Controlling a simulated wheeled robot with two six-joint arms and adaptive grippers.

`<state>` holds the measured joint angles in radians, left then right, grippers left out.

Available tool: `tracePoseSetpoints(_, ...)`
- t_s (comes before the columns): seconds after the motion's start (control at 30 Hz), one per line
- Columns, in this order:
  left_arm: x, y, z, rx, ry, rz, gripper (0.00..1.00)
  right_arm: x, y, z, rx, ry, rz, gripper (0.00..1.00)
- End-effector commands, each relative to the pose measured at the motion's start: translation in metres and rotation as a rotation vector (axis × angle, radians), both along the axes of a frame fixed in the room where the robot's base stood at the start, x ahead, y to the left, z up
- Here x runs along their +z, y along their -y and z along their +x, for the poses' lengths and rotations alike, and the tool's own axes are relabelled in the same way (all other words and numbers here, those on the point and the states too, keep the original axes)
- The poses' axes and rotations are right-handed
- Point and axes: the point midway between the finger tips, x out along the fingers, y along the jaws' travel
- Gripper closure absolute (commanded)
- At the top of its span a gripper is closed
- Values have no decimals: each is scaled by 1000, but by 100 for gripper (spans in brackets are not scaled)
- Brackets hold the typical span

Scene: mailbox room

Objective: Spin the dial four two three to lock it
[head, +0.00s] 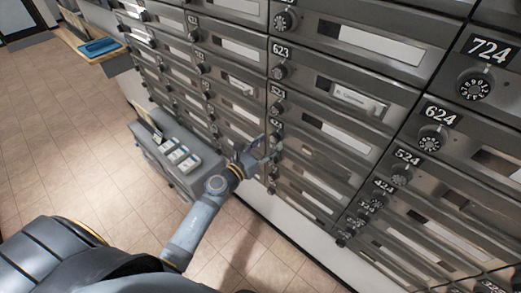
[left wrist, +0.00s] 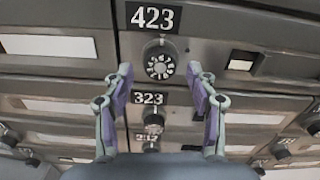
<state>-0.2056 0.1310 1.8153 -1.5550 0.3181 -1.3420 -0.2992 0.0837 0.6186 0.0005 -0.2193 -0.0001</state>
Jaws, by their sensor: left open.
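The 423 dial (left wrist: 160,64) is a dark round knob with a pale numbered face below the white-on-black 423 label (left wrist: 152,17) in the left wrist view. My left gripper (left wrist: 160,80) is open, with one finger to each side of this dial in the picture; gaps show between the fingers and the dial, and I cannot tell whether the tips reach past its face. In the head view my left gripper (head: 262,148) is at the mailbox wall, partly covering the dial area under 523. My right gripper is not in view.
The 323 dial (left wrist: 153,123) sits just below between the fingers. Other dials are close by, such as 623 (head: 279,70) and 624 (head: 430,141). A grey cabinet with white boxes (head: 183,160) stands left of my arm. Tiled floor (head: 75,140) is open at left.

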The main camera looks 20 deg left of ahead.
Motion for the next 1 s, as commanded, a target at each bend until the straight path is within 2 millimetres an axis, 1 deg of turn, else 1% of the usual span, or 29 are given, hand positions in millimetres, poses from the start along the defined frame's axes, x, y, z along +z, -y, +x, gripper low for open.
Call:
tracePoseSetpoints(0.07,-2,-5,-13,-1,-3,3,42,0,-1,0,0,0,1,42)
tracePoseSetpoints(0.2,-2,-16,-47,-4,-6,3,42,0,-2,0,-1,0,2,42)
tracePoseSetpoints(0.3,-2,-23,-66,-4,-6,3,42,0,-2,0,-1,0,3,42)
tracePoseSetpoints(0.5,-1,-31,-88,-4,-4,2,42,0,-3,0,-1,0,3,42)
tracePoseSetpoints(0.77,-1,-37,-104,-2,-1,2,42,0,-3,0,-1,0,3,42)
tracePoseSetpoints(1.0,0,-38,-107,0,-1,0,42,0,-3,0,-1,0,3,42)
